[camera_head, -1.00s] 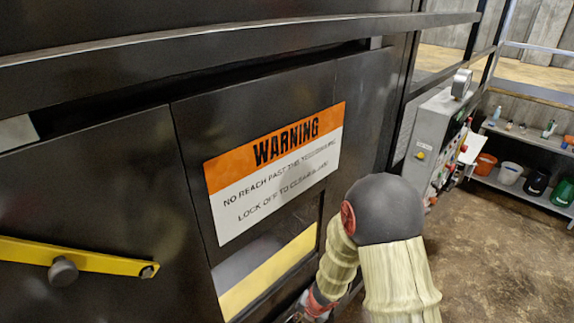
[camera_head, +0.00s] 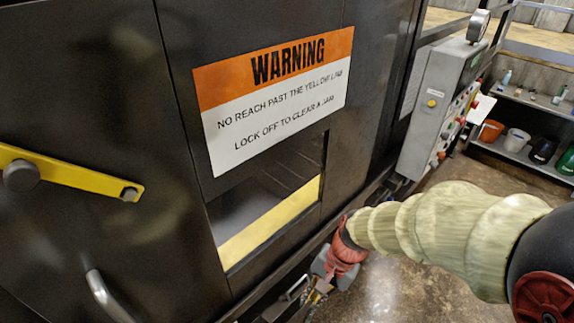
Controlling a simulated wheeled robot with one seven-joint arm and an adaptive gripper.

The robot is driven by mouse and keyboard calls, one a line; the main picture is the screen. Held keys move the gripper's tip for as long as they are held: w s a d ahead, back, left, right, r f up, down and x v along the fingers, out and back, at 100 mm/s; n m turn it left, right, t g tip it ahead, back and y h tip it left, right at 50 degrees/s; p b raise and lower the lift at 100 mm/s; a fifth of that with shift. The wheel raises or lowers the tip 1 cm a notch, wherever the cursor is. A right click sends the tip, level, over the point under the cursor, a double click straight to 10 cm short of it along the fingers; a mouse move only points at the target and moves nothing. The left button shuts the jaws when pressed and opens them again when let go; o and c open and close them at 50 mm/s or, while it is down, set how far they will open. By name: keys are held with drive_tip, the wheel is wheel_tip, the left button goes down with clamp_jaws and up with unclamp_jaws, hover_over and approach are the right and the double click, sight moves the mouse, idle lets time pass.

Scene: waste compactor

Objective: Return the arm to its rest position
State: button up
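My arm (camera_head: 440,232) reaches in from the right edge in its pale ribbed sleeve, bent at a dark joint with a red cap. My gripper (camera_head: 318,290) is at the lower middle, beyond a red cuff and a grey wrist part. It points down in front of the compactor, just right of the opening's lower edge. Its fingers are small and partly hidden, so I cannot tell whether they are open or shut. No held object can be made out.
The dark compactor front carries a warning sign (camera_head: 275,98) above an opening with a yellow sill (camera_head: 270,222). A yellow lever (camera_head: 75,175) and a metal handle (camera_head: 108,297) are at left. A grey control box (camera_head: 440,100) and shelves (camera_head: 515,153) stand at right. Floor is clear at lower right.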

drive_tip(key=s+d+n+t+h+b, duration=0.3)
drive_tip(key=s+d+n+t+b, duration=0.3)
drive_tip(key=d+b, duration=0.6)
drive_tip(key=s+b, duration=0.1)
drive_tip(key=b, duration=0.6)
drive_tip(key=shift+d+f, duration=0.2)
drive_tip(key=shift+f, duration=0.1)
drive_tip(key=shift+s+a+n, duration=0.15)
drive_tip(key=shift+n, duration=0.15)
idle(0.3)
